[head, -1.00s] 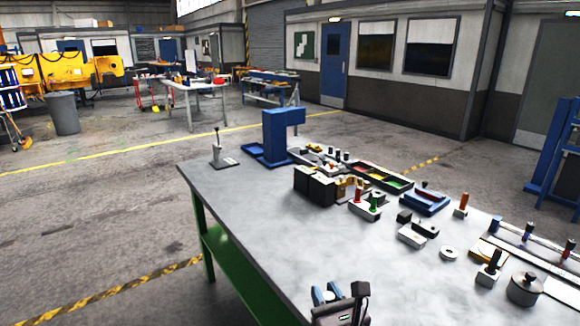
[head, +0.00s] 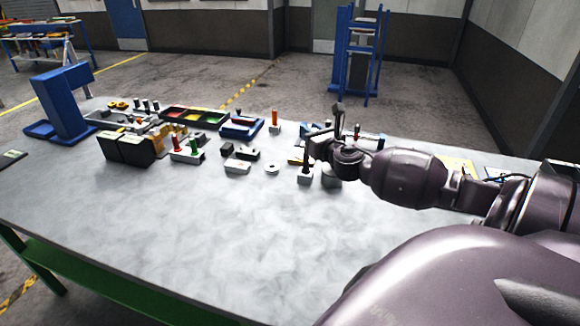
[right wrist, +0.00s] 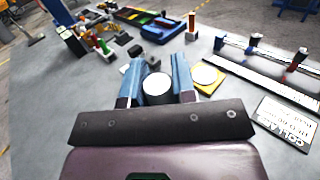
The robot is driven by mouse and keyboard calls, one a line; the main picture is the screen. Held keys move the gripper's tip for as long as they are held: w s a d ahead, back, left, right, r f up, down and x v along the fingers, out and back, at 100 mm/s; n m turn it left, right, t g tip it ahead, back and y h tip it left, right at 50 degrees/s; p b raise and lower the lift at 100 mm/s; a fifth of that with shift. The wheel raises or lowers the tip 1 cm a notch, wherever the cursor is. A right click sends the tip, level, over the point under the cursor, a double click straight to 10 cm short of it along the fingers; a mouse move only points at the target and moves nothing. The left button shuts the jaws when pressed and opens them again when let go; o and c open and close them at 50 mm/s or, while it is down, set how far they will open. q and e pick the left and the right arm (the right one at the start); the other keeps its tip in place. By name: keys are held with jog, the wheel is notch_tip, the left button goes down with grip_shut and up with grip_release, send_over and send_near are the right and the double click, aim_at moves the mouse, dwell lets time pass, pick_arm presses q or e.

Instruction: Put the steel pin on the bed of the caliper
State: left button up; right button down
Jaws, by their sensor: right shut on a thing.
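My right gripper (head: 308,138) is over the far right part of the bench. In the right wrist view its two blue fingers (right wrist: 158,82) are shut on a short steel cylinder with a pale round top, which I take as the steel pin (right wrist: 158,88). In the head view the held pin is hard to make out beside the gripper. A long pale rail with several blue and red-brown uprights (right wrist: 268,75) lies ahead right of the gripper; it may be the caliper, but I cannot tell for certain. My left gripper is not in view.
A yellow plate with a pale disc (right wrist: 205,77) lies right beside the fingers. A white placard (right wrist: 285,122) lies at the right. A blue stand (head: 65,103), black boxes (head: 128,147) and a blue tray (head: 242,126) stand farther left. The near bench top (head: 180,230) is clear.

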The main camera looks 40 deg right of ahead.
jog(key=f, duration=0.5)
jog(key=d+f+b, duration=0.1)
jog(key=f, duration=0.8)
jog(key=shift+d+f+b, duration=0.3)
jog(key=shift+d, duration=0.1)
notch_tip(320, 180, down, 3)
jog(key=shift+f+b, duration=0.1)
jog(key=shift+b, duration=0.85)
jog(key=shift+f, duration=0.45)
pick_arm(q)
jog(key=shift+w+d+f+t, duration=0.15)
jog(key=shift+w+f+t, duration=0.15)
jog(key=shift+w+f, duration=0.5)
pick_arm(e)
jog(key=shift+r, duration=0.1)
jog(key=c, duration=1.4)
grip_release()
jog(key=shift+f+b, duration=0.2)
jog(key=shift+b, duration=0.15)
jog(key=o, duration=0.5)
